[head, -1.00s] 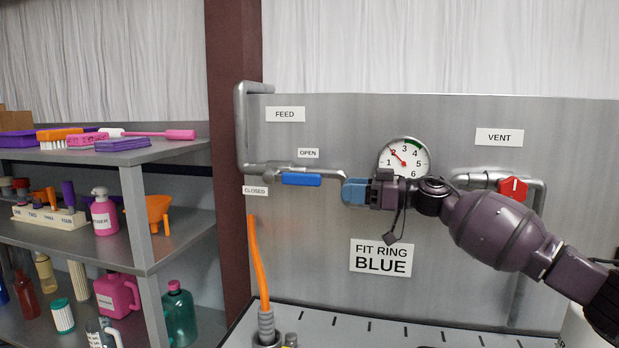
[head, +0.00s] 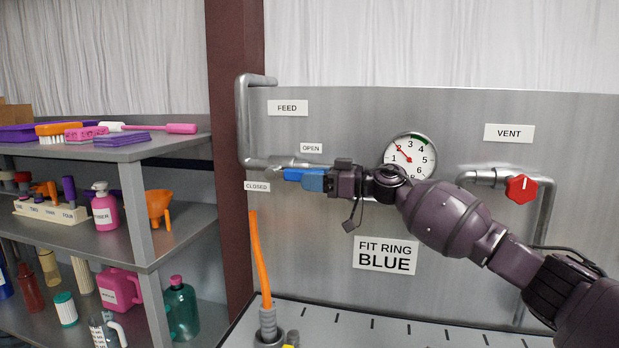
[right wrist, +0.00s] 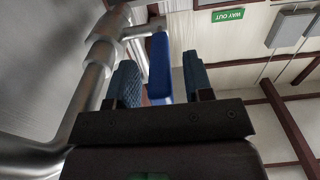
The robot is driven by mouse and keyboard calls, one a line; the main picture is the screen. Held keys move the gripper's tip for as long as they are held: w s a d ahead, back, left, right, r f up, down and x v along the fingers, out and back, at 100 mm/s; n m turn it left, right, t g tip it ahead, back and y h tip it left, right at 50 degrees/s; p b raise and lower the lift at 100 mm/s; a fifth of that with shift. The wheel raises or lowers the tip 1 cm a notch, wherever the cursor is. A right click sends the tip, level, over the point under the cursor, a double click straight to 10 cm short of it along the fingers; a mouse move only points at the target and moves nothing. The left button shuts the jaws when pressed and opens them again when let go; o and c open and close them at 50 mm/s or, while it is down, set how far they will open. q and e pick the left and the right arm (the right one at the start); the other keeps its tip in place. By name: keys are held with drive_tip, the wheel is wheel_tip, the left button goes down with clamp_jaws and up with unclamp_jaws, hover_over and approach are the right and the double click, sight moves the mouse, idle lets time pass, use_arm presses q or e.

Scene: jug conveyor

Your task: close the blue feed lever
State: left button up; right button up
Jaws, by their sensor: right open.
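The blue feed lever (head: 292,174) lies level along the feed pipe (head: 262,163), beside the OPEN label (head: 311,148). The CLOSED label (head: 257,186) is below and to the left. My right gripper (head: 300,179) is at the lever in the head view and covers its right part. In the right wrist view the lever (right wrist: 159,68) stands between the two open, blue-padded fingers (right wrist: 158,85), with space visible on its sides. Whether the fingers touch it cannot be told. My left gripper is not in view.
A pressure gauge (head: 410,158) and a red vent knob (head: 521,189) are on the panel to the right. An orange hose (head: 260,258) rises from the bench (head: 350,325) below the lever. Shelves (head: 140,150) with bottles and brushes stand at the left.

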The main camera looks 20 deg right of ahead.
drive_tip(key=shift+w+a, duration=0.35)
drive_tip(key=shift+a, duration=0.1)
clamp_jaws()
